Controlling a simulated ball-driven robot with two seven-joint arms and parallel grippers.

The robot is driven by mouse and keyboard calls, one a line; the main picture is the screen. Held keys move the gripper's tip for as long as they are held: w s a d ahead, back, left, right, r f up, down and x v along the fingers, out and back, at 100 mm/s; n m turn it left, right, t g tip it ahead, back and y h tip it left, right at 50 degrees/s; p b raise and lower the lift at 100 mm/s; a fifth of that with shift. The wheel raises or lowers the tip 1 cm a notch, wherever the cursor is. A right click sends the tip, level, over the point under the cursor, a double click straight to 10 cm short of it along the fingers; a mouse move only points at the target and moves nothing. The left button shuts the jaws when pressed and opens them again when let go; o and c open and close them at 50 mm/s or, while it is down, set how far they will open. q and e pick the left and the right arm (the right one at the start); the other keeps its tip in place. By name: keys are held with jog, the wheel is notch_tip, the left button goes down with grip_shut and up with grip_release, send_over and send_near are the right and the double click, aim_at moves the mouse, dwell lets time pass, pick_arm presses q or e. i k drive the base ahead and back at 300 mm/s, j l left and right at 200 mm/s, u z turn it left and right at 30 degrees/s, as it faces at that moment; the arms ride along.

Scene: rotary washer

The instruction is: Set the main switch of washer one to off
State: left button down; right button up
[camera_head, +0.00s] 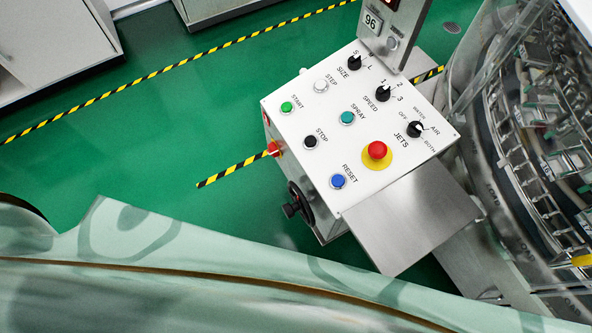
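A white control box (400,185) stands in the middle, beside a round glass-walled rotary washer (530,130). On the box's left side face is a red switch knob (274,148), seen nearly edge-on. It looks like the main switch, but its setting cannot be read from here. No washer number one is readable in view. Neither of my grippers shows.
The top panel has start (287,107), stop (310,142) and reset (338,181) buttons, a red emergency stop (377,150) and a jets knob (415,129). A black handwheel (300,204) sticks out below. Green floor is clear left of the box.

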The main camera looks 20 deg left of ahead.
aim_at(273, 150)
jog(key=j+z, duration=0.1)
jog(key=j, duration=0.45)
jog(key=k+j+z, duration=0.1)
jog(key=j, duration=0.4)
jog(key=j+z, duration=0.1)
jog(key=j, duration=0.45)
jog(key=k, duration=0.05)
